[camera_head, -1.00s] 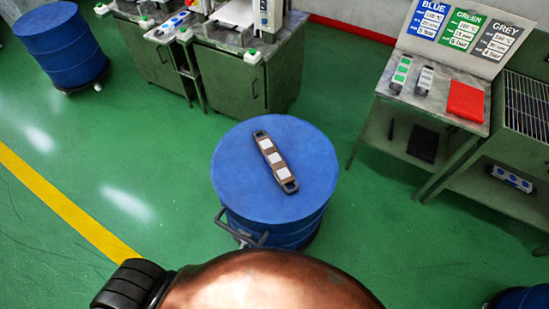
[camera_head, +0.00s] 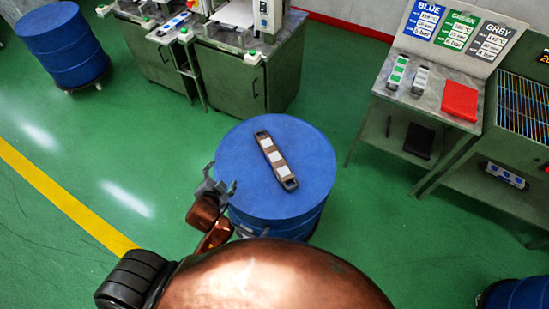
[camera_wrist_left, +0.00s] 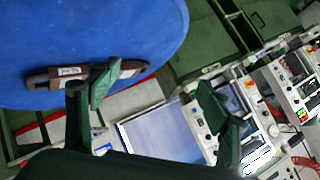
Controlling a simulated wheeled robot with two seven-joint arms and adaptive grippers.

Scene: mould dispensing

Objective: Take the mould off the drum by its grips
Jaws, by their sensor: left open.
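The mould (camera_head: 270,157) is a long brown bar with three white squares and a dark loop grip at each end. It lies flat on top of the blue drum (camera_head: 232,150), slanting from upper left to lower right. My left gripper (camera_head: 220,179) is open and empty at the drum's left edge, apart from the mould. In the left wrist view the mould (camera_wrist_left: 70,74) lies on the blue drum top (camera_wrist_left: 60,30), partly covered by one finger of my open left gripper (camera_wrist_left: 158,100). My right gripper is in neither view.
Green cabinets with machines (camera_head: 240,70) stand behind the drum. At right, a side table (camera_head: 433,100) carries two more moulds, a red block (camera_head: 460,101) and a settings board (camera_head: 460,30). Another blue drum (camera_head: 62,45) stands at upper left. Green floor around the drum is clear.

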